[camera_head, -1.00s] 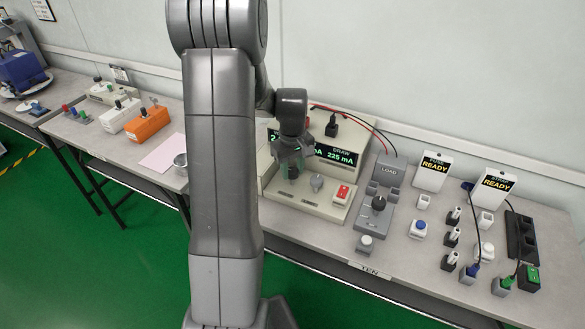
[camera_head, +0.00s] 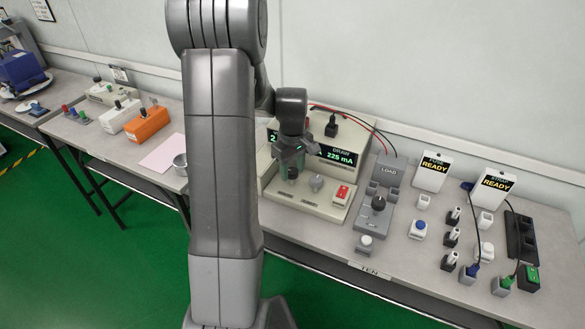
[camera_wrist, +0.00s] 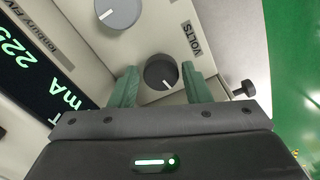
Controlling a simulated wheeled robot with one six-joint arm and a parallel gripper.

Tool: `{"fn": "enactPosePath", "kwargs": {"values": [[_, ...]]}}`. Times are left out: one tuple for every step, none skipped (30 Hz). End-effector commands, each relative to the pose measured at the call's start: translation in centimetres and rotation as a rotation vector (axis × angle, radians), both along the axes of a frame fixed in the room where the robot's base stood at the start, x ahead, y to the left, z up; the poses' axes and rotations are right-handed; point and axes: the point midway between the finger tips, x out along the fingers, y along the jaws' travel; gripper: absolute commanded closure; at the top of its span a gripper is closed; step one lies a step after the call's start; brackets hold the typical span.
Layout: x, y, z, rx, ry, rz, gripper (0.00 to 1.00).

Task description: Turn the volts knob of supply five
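Supply five (camera_head: 305,202) is a beige bench supply on the table, with a lit display reading 225 mA. In the head view the knob (camera_head: 292,173) shows just under my gripper (camera_head: 291,160). In the wrist view my gripper (camera_wrist: 160,86) is open, with a green finger on each side of the knob. Small gaps seem to remain between fingers and knob. A grey knob (camera_wrist: 118,12) is next to it.
A red switch (camera_head: 342,191) is on the supply's right. The grey load box (camera_head: 375,215) with a black knob stands further right. A black plug (camera_head: 331,126) and red and black leads are on top behind. A metal cup (camera_head: 180,164) is to the left.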

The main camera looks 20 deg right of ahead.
Motion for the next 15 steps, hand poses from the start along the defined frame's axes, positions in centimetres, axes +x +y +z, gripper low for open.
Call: {"fn": "enactPosePath", "kwargs": {"values": [[0.0,0.0,0.0,0.0,0.0,0.0,0.47],[0.0,0.0,0.0,0.001,0.001,0.0,0.44],[0.0,0.0,0.0,0.001,0.001,0.0,0.44],[0.0,0.0,0.0,0.001,0.001,0.0,0.44],[0.0,0.0,0.0,0.001,0.001,0.0,0.44],[-0.1,0.0,-0.1,0.001,0.002,0.0,0.44],[-0.1,0.0,-0.1,0.001,0.002,0.0,0.44],[-0.1,0.0,-0.1,0.001,0.002,0.0,0.44],[-0.1,0.0,-0.1,0.001,0.002,0.0,0.44],[-0.1,0.0,0.0,0.001,0.002,0.0,0.44],[-0.1,0.0,0.1,0.001,0.002,0.0,0.44],[-0.1,0.0,0.4,0.001,0.001,-0.001,0.44],[0.0,0.0,0.6,0.001,0.001,-0.001,0.44],[0.0,0.0,1.0,0.001,0.001,-0.001,0.44],[0.0,0.0,1.5,0.0,0.0,-0.001,0.44]]}}
